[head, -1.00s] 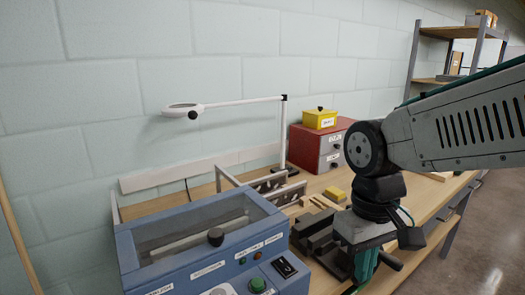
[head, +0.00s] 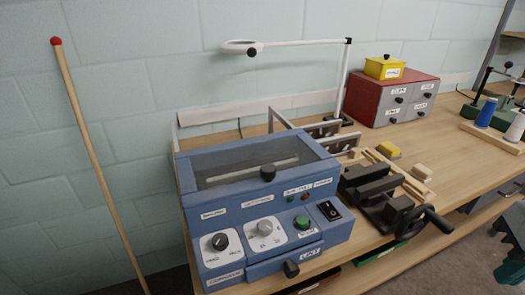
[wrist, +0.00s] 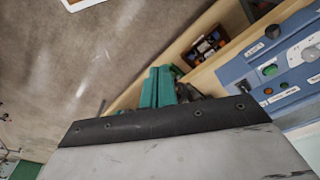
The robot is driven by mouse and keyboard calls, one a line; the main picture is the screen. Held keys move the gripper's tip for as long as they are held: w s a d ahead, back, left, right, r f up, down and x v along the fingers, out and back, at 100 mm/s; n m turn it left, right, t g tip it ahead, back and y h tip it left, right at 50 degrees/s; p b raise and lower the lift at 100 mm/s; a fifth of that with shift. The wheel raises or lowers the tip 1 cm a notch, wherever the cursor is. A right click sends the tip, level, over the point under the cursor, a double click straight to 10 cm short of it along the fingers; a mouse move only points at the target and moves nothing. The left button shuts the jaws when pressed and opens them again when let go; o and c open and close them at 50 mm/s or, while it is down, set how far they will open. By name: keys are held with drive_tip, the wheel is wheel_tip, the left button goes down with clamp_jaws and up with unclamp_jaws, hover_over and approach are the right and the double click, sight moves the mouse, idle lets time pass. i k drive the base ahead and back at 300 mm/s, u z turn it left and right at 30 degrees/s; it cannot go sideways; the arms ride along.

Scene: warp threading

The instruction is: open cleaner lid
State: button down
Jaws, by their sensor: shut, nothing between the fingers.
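The cleaner is a blue box machine (head: 262,258) on the bench in the head view. Its lid (head: 225,160) is a blue frame with a clear window and lies closed on top. A black knob (head: 267,172) stands at the lid's front edge. The cleaner's panel also shows at the right of the wrist view (wrist: 268,90). My gripper (wrist: 158,86), with teal fingers, is shut and empty. It also shows at the lower right edge of the head view (head: 510,268), partly cut off, well to the right of the cleaner and away from the lid.
A white lamp arm (head: 295,42) reaches over behind the cleaner. A dark vise (head: 385,198) stands right of it. A red drawer cabinet (head: 385,97) with a yellow box (head: 385,68) stands farther back. A wooden stick (head: 100,170) leans at left.

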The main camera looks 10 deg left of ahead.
sight(190, 198)
drive_tip(key=u, duration=1.05)
drive_tip(key=k, duration=0.8)
drive_tip(key=z, duration=1)
drive_tip(key=i, duration=0.45)
drive_tip(key=u, duration=0.05)
